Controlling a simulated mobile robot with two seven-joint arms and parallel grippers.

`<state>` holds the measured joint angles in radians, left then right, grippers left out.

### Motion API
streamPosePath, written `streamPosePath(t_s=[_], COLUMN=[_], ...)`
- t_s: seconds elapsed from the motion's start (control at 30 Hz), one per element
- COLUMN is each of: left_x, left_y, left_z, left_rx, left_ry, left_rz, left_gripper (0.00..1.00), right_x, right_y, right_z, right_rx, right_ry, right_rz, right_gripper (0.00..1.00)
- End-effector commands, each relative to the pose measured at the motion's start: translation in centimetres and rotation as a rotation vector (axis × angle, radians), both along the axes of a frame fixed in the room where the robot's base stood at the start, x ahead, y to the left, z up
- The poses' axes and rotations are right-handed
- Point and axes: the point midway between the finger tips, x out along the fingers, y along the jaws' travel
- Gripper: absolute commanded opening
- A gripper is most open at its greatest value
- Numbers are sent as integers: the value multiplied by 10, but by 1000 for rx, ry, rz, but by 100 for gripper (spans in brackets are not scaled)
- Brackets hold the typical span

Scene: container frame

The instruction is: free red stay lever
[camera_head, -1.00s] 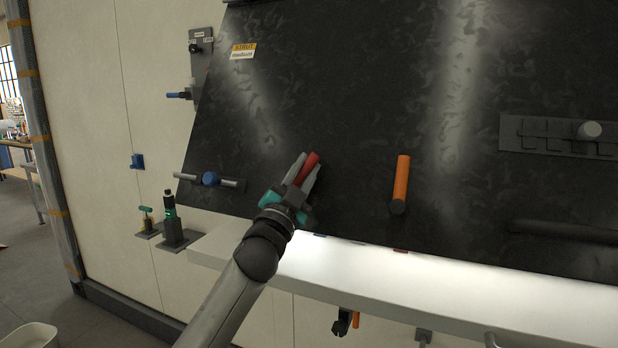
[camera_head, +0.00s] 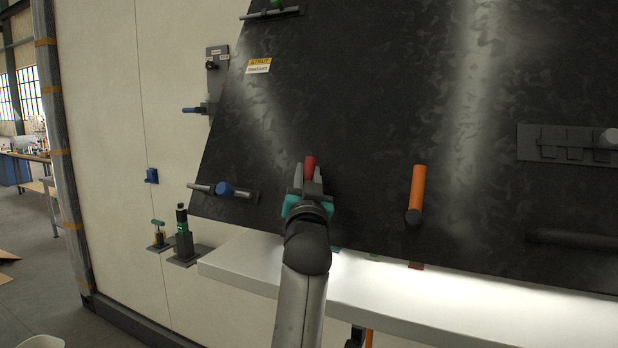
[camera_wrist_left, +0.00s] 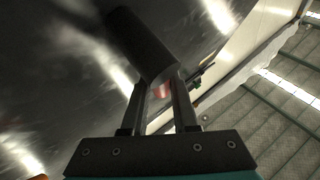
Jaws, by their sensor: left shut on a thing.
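The red lever (camera_head: 310,163) is on the dark panel (camera_head: 360,110), left of the orange lever. Its red upper end shows between the fingers of my left gripper (camera_head: 306,174) in the head view. My left gripper is shut on it, and the gripper hides its lower part. In the left wrist view, a dark cylinder (camera_wrist_left: 142,47) stands in front of the two fingers (camera_wrist_left: 159,100), with a small red patch between them. My right gripper is not in view.
An orange lever (camera_head: 417,188) stands to the right on the panel. A blue-knobbed bar latch (camera_head: 225,190) is to the left. A white ledge (camera_head: 430,300) runs below the panel. A slotted grey plate (camera_head: 560,143) is at the far right.

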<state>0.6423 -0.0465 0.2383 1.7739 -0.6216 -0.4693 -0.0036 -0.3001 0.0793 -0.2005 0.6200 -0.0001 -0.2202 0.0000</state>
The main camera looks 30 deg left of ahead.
Motion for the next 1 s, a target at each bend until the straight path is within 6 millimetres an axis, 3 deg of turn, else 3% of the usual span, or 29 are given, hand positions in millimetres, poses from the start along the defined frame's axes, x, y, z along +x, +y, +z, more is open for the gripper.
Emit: streamPosePath(t_s=[0.33, 0.37, 0.6, 1.0], left_x=[0, 0, 0, 1], left_y=[1, 1, 1, 3], left_z=[0, 0, 0, -4], left_rx=[-8, -7, -5, -4], left_ry=[0, 0, -1, 0], left_rz=[1, 1, 1, -1], left_gripper=[0, 31, 57, 57], right_x=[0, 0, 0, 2], right_y=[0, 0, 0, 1], right_z=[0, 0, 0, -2], right_rx=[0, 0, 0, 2], right_ry=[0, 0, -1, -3], right_rz=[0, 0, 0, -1], right_gripper=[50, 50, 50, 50])
